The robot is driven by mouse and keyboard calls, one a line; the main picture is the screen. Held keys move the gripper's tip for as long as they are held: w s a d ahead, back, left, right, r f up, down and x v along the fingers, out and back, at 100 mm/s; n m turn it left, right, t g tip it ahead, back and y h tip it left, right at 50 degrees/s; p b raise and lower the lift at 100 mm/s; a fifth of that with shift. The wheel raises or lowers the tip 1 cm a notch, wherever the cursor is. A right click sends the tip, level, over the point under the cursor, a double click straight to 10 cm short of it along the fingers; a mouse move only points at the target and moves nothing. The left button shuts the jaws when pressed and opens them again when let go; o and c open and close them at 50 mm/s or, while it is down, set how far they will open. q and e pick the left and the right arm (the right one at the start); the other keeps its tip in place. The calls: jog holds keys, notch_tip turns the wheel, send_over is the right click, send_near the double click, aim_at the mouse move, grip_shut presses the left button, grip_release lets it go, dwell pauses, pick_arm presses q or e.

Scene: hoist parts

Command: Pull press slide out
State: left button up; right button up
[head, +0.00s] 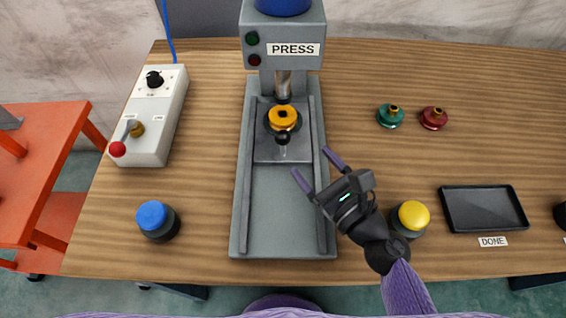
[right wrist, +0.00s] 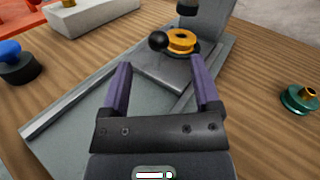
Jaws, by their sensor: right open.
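The grey press (head: 283,40) stands at the back middle of the table, with its grey base running toward me. The press slide (head: 268,150) is a plate between two rails, at the back of the base under the ram. It carries an orange part (head: 283,117) and a black ball knob (head: 282,138) at its front. My right gripper (head: 318,165) is open and empty above the base, short of the knob. In the right wrist view the black knob (right wrist: 158,41) lies beyond and between the open fingers, apart from them. My left gripper is not in view.
A control box (head: 152,115) with a red-knobbed lever stands at left. A blue button (head: 153,219) and a yellow button (head: 411,217) flank the base. Green (head: 390,116) and red (head: 433,118) parts lie at right, behind a black DONE tray (head: 484,209).

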aim_at(283, 138)
notch_tip(283, 138, down, 3)
jog(key=shift+b, duration=0.45)
jog(key=p+x, duration=0.1)
jog(key=x, duration=0.9)
jog(key=shift+r, duration=0.2)
grip_shut()
dwell(0.4)
